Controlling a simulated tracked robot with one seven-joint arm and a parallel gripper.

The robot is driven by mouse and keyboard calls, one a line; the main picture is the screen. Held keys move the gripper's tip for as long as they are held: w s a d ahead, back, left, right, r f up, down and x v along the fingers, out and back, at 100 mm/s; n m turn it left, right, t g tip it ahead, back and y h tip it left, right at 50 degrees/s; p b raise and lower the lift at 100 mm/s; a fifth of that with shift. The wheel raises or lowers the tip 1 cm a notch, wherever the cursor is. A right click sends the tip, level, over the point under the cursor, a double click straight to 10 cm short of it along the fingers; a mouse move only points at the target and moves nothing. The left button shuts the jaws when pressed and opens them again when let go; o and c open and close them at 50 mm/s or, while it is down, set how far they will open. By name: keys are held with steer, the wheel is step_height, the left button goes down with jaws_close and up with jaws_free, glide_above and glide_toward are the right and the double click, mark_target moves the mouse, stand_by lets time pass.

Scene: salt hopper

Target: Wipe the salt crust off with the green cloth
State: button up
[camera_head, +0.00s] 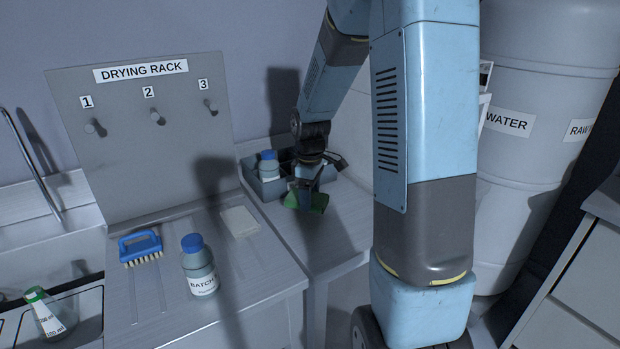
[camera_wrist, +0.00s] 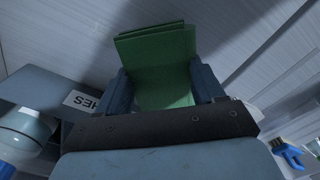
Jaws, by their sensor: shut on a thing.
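My gripper (camera_head: 306,184) is shut on the green cloth (camera_head: 312,202), which hangs folded below the fingers, in front of a grey bin. In the wrist view the folded green cloth (camera_wrist: 160,60) sits between the two dark fingers of my gripper (camera_wrist: 160,85), with the grey worktop behind it. The cloth appears to be above the worktop; I cannot tell whether it touches. I cannot make out any salt crust in either view.
A blue-capped BATCH bottle (camera_head: 199,268), a blue brush (camera_head: 140,247) and a pale pad (camera_head: 239,221) are on the left worktop. A grey bin (camera_head: 262,207) holds another blue-capped bottle (camera_head: 268,165). A drying rack panel (camera_head: 150,120) stands behind. A WATER tank (camera_head: 540,80) is at right.

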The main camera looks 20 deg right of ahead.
steer(key=shift+w+d+r, duration=0.1)
steer(key=shift+r, duration=2.6)
